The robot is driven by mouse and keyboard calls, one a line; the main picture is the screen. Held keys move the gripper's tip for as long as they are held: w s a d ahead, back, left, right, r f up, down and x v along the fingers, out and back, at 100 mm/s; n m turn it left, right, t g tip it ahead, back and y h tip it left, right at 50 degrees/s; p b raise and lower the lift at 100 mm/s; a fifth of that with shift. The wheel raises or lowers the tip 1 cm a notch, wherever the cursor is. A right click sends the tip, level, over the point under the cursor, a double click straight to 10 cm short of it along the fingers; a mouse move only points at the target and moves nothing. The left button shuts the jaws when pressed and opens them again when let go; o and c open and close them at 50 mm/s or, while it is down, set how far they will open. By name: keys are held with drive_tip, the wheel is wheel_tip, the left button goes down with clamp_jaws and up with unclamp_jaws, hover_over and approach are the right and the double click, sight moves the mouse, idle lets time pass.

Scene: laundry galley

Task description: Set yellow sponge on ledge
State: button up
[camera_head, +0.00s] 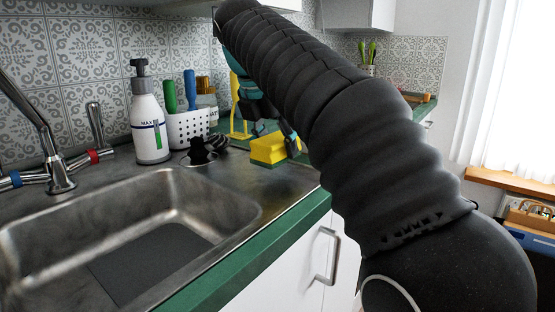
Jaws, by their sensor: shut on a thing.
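The yellow sponge (267,149) has a green underside and shows at the right end of the steel sink top. My gripper (275,136) is at the sponge with its fingers pointing down, shut on it. My black-sleeved arm crosses the picture from lower right to top middle and hides part of the gripper and the counter behind. I cannot tell whether the sponge's underside touches the steel. A wooden ledge (512,184) runs below the window at the right and looks bare in its visible part.
The sink basin (150,235) and tap (55,165) are at left. A soap bottle (149,125), a white perforated holder (188,130) with brushes and a dark round object (198,152) stand left of the sponge. A wooden basket (530,214) sits below the ledge.

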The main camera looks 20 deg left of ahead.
sight(271, 140)
drive_tip(key=shift+f, duration=1.75)
drive_tip(key=o, duration=1)
drive_tip(key=shift+f, duration=0.15)
drive_tip(key=shift+v, duration=3.9)
drive_tip(key=shift+d, duration=0.1)
